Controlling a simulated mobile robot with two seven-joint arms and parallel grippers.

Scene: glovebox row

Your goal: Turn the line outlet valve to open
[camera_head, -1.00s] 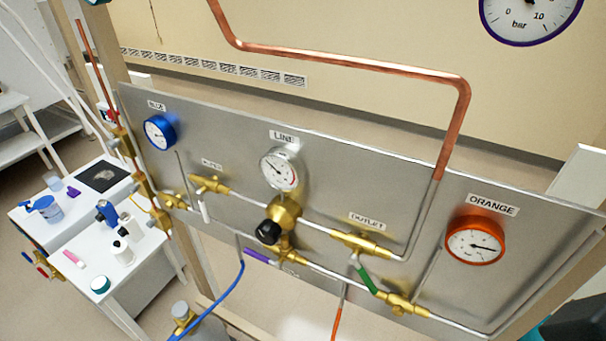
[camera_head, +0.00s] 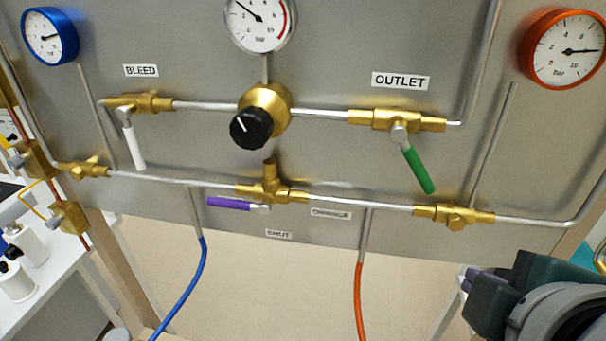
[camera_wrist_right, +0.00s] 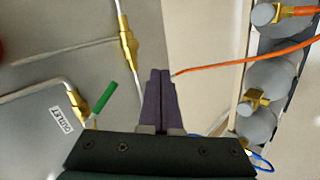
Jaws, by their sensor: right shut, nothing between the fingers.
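The line outlet valve (camera_head: 398,120) is a brass body in the upper pipe, under the OUTLET label (camera_head: 401,81). Its green lever (camera_head: 418,170) points down and slightly right, across the pipe. In the right wrist view the green lever (camera_wrist_right: 103,99) lies left of the fingers, near the valve's brass body (camera_wrist_right: 80,96). My right gripper (camera_head: 474,293) is at the lower right, below the panel's lower edge and apart from the lever. Its fingers (camera_wrist_right: 160,76) are together and empty. My left gripper is not in view.
A white bleed lever (camera_head: 134,147), a black regulator knob (camera_head: 251,128) and a purple lever (camera_head: 230,203) stand out from the metal panel (camera_head: 330,35). Orange (camera_head: 360,300) and blue (camera_head: 183,290) hoses hang below. Grey cylinders (camera_wrist_right: 268,79) show right in the wrist view.

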